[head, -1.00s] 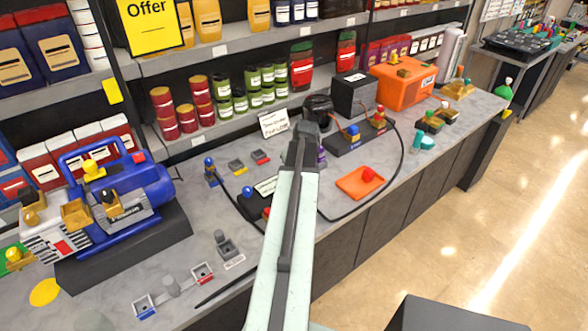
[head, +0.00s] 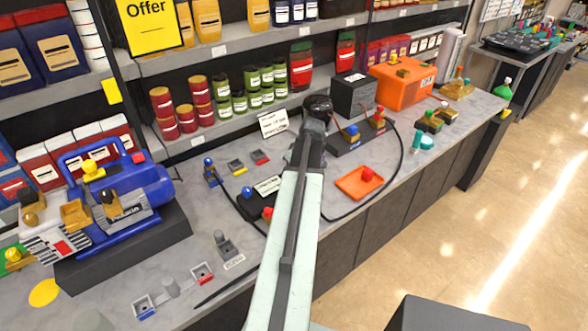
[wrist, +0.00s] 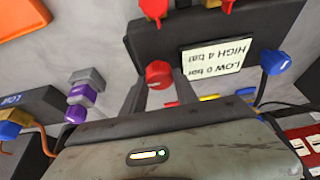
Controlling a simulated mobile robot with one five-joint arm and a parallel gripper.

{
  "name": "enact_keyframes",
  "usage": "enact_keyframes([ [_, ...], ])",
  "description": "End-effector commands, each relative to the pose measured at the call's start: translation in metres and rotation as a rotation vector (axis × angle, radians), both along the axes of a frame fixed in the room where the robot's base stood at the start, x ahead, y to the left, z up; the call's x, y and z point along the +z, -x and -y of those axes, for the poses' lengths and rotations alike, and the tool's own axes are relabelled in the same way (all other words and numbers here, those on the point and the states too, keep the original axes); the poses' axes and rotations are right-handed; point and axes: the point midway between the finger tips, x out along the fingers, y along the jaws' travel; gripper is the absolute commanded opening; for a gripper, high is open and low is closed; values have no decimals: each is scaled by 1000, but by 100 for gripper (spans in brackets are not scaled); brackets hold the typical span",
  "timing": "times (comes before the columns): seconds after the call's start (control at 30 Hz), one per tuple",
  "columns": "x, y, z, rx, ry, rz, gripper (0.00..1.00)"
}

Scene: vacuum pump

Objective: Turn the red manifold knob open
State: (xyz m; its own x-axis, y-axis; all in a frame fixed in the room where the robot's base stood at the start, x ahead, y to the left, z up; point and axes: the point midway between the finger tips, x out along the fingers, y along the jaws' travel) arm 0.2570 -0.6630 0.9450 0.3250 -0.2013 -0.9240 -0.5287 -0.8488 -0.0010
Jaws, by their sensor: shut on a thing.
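The red manifold knob (wrist: 158,73) shows in the wrist view at the lower edge of a dark manifold block (wrist: 160,40). My gripper (wrist: 161,88) is shut on it, one grey finger on each side. The manifold bears a white label (wrist: 214,58) reading "LOW 0 bar" and "HIGH 4 bar", upside down here. A blue knob (wrist: 275,62) sits at its right end. In the head view the manifold (head: 250,207) is partly behind my arm, with its blue knob (head: 247,191) in sight.
Red taps (wrist: 225,5) stand at the manifold's other edge. A purple fitting (wrist: 82,95) lies left of my gripper in the wrist view. In the head view, a blue pump (head: 120,195) stands left, an orange tray (head: 358,190) right, and a black hose (head: 395,165) curves along the counter.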

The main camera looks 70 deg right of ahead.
Motion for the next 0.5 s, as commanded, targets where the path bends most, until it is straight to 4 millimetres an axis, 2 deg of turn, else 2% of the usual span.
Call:
enact_keyframes([
  [0.03, 0, 1, -1, 1, -2, -2, 38],
  [0.1, 0, 1, -1, 1, -1, -3, 57],
  [0.5, 5, 2, -1, 0, 0, -1, 57],
])
